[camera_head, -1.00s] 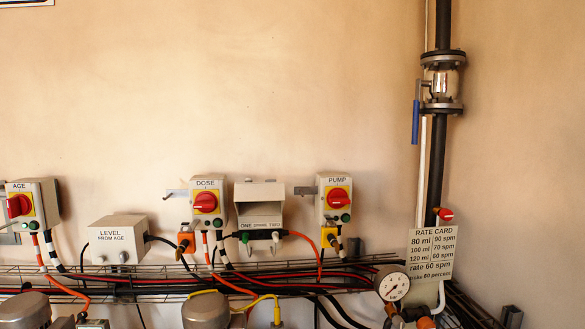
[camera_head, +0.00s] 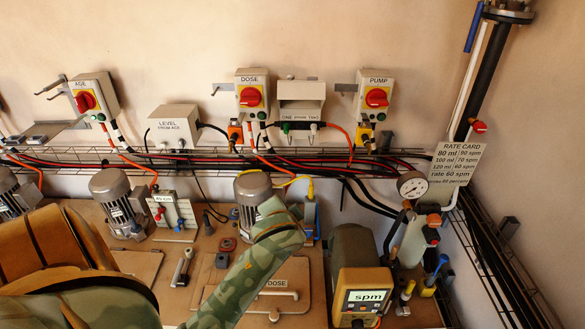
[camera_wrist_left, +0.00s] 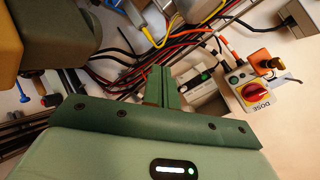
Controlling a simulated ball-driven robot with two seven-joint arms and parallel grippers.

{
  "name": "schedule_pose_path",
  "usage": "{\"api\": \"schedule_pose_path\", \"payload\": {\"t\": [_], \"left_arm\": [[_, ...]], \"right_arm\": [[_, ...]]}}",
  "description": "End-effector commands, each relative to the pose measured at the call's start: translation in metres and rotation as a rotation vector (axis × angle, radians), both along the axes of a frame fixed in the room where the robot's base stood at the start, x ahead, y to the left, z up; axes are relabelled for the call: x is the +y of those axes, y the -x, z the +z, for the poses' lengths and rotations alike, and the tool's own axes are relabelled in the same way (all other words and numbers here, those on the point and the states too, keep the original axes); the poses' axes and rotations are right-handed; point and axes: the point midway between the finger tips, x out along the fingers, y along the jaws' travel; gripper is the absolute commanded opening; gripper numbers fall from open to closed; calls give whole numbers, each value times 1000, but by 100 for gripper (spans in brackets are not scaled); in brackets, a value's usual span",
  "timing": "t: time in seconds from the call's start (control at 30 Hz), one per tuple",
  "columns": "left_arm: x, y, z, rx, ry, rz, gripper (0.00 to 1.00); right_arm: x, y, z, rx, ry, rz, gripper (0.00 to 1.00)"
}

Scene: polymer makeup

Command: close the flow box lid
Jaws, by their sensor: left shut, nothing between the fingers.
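A pale box (camera_head: 301,92) labelled for one and two, which I take to be the flow box, is on the back wall between the DOSE and PUMP switch boxes. Its top flap seems raised above a recessed front; I cannot tell the lid's exact angle. Plugs and cables hang from its underside. The left wrist view shows a pale box (camera_wrist_left: 204,92) beside the fingers, with a green plug. My left gripper (camera_wrist_left: 160,85) is shut and empty there, and I cannot tell whether it touches that box. In the head view my green camouflaged arm (camera_head: 255,265) reaches up from below. My right gripper is not in view.
The DOSE box (camera_head: 252,95) and PUMP box (camera_head: 375,97) flank it. A wire cable tray (camera_head: 90,157) with many cables runs below. The wall above is clear.

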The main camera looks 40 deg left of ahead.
Motion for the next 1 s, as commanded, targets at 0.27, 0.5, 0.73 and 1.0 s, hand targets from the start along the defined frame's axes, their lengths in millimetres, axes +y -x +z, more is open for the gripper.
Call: {"api": "schedule_pose_path", "payload": {"t": [0.27,0.5,0.73,1.0], "left_arm": [[93,-124,175,-450,213,329,0],[129,-170,275,-681,441,446,0],[139,-183,292,-720,488,462,0],[170,-219,278,-719,485,463,0]], "right_arm": [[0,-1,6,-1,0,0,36],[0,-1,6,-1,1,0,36],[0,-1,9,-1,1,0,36],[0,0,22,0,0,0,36]]}}
